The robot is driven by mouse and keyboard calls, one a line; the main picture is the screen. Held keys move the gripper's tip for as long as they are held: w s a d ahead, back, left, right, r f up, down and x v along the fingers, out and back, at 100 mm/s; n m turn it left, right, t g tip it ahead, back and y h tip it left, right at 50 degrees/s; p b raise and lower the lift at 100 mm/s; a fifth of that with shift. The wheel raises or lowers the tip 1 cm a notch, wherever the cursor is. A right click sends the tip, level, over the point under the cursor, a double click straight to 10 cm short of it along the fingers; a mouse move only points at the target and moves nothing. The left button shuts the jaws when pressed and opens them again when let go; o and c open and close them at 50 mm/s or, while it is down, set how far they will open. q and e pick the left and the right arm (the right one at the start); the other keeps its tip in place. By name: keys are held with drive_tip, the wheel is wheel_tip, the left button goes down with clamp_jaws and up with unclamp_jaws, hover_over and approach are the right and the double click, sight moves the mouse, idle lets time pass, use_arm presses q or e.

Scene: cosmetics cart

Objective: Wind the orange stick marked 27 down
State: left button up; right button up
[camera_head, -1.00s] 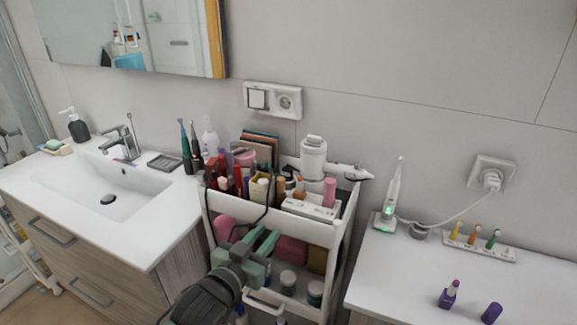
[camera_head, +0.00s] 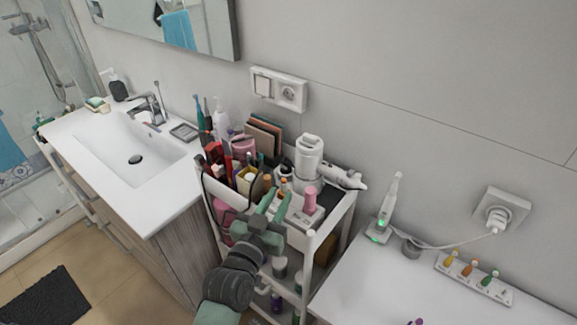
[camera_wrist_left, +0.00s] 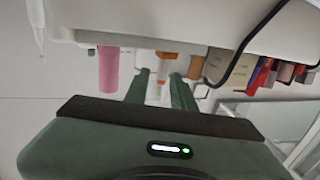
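My left gripper (camera_head: 277,203) is at the front of the cart's top tier, its green fingers apart. In the left wrist view its fingertips (camera_wrist_left: 160,84) reach towards a slim orange stick (camera_wrist_left: 164,73), which shows between them with a pale end. I cannot tell whether either finger touches it. Another orange-tan stick (camera_wrist_left: 196,67) is close beside. In the head view small orange sticks (camera_head: 284,184) show just beyond the fingers. No number 27 is readable, and how far the stick is wound out is unclear. My right gripper is not in view.
A pink bottle (camera_head: 310,199) stands right of the fingers, and a cream box (camera_head: 246,181) left. A black cable (camera_wrist_left: 246,45) hangs near. The white cart (camera_head: 337,213) stands between the sink counter (camera_head: 164,204) and the right counter (camera_head: 374,282).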

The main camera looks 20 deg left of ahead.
sight(286, 182)
use_arm(q)
drive_tip(key=w, duration=0.2)
drive_tip(key=w+p, duration=0.1)
drive_tip(key=shift+a, duration=0.25)
drive_tip(key=w, duration=0.2)
drive_tip(key=w+p, duration=0.1)
drive_tip(key=w, duration=0.1)
drive_tip(key=shift+w+d+r, duration=0.1)
drive_tip(key=shift+d, duration=0.25)
drive_tip(key=shift+w, duration=0.5)
drive_tip(key=shift+c, duration=0.9)
clamp_jaws()
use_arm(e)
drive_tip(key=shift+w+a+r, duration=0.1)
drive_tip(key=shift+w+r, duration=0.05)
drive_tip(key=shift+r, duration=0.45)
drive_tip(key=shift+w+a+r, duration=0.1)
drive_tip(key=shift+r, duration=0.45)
